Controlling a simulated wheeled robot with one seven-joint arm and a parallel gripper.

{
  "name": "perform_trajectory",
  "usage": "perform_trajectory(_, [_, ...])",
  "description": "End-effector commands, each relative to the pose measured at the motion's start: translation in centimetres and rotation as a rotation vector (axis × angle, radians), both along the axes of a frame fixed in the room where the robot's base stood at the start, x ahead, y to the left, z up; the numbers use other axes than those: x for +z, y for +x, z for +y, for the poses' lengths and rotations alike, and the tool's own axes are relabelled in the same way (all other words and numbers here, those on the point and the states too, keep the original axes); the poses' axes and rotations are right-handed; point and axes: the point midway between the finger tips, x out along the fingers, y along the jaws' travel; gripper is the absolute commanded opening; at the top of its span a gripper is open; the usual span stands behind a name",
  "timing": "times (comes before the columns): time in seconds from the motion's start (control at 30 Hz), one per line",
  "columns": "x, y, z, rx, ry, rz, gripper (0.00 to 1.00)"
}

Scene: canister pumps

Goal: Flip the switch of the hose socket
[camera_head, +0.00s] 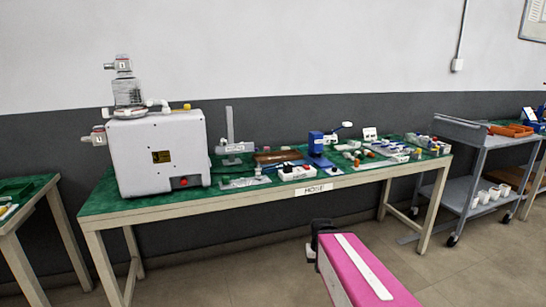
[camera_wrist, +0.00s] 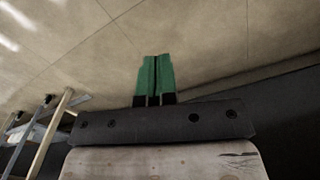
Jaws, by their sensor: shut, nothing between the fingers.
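A white socket block (camera_head: 297,173) with small dark and red spots lies near the front edge of the long green-topped table (camera_head: 235,197). A white label (camera_head: 318,189) on the table's front edge below it seems to read HOSE. The switch on the block is too small to make out. In the wrist view my gripper (camera_wrist: 155,58) has green fingers side by side, shut and empty, over bare floor. The socket block is not in the wrist view. In the head view my pink arm is in front of the table, well short of the block.
A large white pump box (camera_head: 160,155) stands on the table's left end. A blue device (camera_head: 316,143) stands just behind the socket block. Small parts crowd the table's right end. A grey cart (camera_head: 474,162) stands to the right. The floor before the table is clear.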

Motion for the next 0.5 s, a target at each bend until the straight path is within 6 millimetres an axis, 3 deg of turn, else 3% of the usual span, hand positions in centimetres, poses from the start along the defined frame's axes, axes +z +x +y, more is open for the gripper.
perform_trajectory(0.17, [1.1,2.4,0.0,0.012,0.004,-0.013,0.0])
perform_trajectory(0.5, [7.2,11.1,0.0,0.07,0.02,-0.07,0.0])
